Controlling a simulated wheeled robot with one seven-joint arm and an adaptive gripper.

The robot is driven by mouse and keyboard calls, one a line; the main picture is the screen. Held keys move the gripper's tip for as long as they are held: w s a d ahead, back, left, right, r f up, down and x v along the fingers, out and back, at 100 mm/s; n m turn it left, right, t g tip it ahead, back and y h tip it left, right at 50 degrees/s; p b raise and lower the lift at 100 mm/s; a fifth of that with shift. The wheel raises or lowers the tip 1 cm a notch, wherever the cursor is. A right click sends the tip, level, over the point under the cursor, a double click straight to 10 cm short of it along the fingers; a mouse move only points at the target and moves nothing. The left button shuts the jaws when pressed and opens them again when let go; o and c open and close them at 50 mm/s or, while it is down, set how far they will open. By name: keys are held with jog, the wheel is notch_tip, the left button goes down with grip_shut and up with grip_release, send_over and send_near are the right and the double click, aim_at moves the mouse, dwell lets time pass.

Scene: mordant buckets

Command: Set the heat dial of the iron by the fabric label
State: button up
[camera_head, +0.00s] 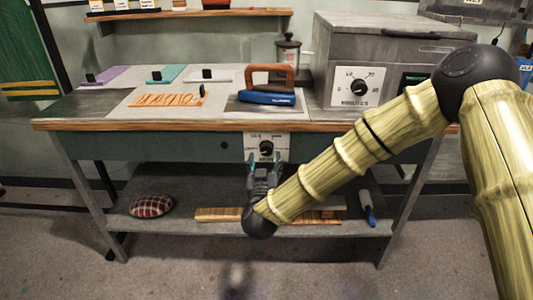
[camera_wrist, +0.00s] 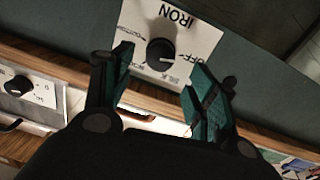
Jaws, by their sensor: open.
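The iron's dial (camera_head: 266,148) is a black round knob on a white plate at the table's front edge. In the wrist view the dial (camera_wrist: 160,54) shows close up, its plate upside down with IRON, OFF and smaller words. A pale mark on the knob is too small to read surely. My gripper (camera_head: 265,161) is open and empty just in front of the plate. Its teal fingertips (camera_wrist: 153,80) stand apart, one to each side below the knob. The blue iron (camera_head: 268,97) with a brown handle rests on the table. An orange striped cloth (camera_head: 165,100) lies left; no readable label shows.
Purple (camera_head: 104,76), teal (camera_head: 168,75) and white (camera_head: 210,76) cloths lie at the back of the table. A grey box with another dial (camera_head: 359,88) stands at right. A checked cushion (camera_head: 151,206) lies on the lower shelf (camera_head: 180,222). My arm crosses the right side.

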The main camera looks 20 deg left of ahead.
aim_at(266, 151)
jog(key=shift+x, duration=3.2)
jog(key=c, duration=1)
